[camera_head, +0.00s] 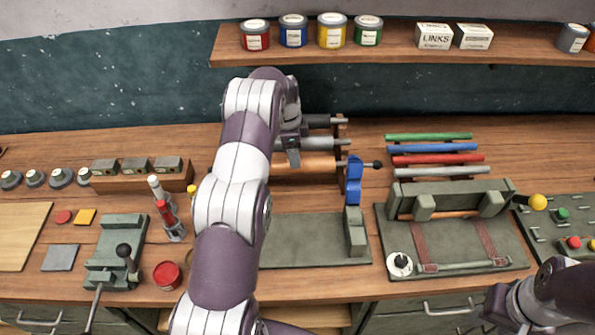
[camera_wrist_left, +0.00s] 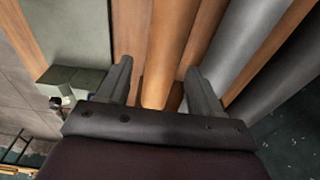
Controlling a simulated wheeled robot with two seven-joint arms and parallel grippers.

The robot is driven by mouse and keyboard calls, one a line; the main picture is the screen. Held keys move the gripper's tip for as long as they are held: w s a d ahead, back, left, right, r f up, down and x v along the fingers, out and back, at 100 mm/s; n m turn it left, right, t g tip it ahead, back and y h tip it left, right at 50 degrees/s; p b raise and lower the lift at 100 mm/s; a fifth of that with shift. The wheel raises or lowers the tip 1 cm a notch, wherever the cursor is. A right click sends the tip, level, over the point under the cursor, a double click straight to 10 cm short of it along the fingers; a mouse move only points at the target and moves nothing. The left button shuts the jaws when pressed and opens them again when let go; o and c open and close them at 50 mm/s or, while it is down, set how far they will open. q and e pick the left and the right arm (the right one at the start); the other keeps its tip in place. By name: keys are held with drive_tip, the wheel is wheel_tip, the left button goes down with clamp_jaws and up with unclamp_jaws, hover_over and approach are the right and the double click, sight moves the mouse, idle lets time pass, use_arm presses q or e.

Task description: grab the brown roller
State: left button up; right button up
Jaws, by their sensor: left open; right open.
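The brown roller (camera_head: 316,163) lies crosswise in a wooden rack at the back middle of the bench, in front of a grey roller (camera_head: 325,143). My left gripper (camera_head: 293,158) is over the rollers, pointing down, and hides part of them in the head view. In the left wrist view, the brown roller (camera_wrist_left: 172,45) runs between the two open fingers (camera_wrist_left: 160,85). I cannot tell whether either finger touches it. The grey roller (camera_wrist_left: 235,45) is just right of it there. My right gripper (camera_head: 498,308) is at the lower right edge, partly cut off, away from the rollers.
A blue upright piece (camera_head: 354,180) stands at the rack's right end. A green-grey plate (camera_head: 310,240) lies in front. Coloured rods (camera_head: 430,148) lie to the right, behind a clamp fixture (camera_head: 450,200). A shelf (camera_head: 390,48) with cans hangs above.

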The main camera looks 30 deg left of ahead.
use_arm(q)
drive_tip(key=f+p, duration=0.1)
drive_tip(key=a+f+p, duration=0.1)
drive_tip(key=f, duration=0.1)
drive_tip(key=f+p, duration=0.1)
drive_tip(key=shift+w+a+f, duration=0.15)
drive_tip(key=shift+w+f, duration=0.1)
drive_tip(key=shift+s+f, duration=0.1)
drive_tip(key=shift+f, duration=0.05)
drive_tip(key=shift+d, duration=0.45)
drive_tip(key=c, duration=1)
drive_tip(key=shift+a, duration=0.1)
clamp_jaws()
use_arm(e)
drive_tip(key=r, duration=0.2)
drive_tip(key=a+r, duration=0.1)
drive_tip(key=shift+s+a+r, duration=0.1)
drive_tip(key=shift+s+r, duration=0.1)
drive_tip(key=shift+r, duration=0.15)
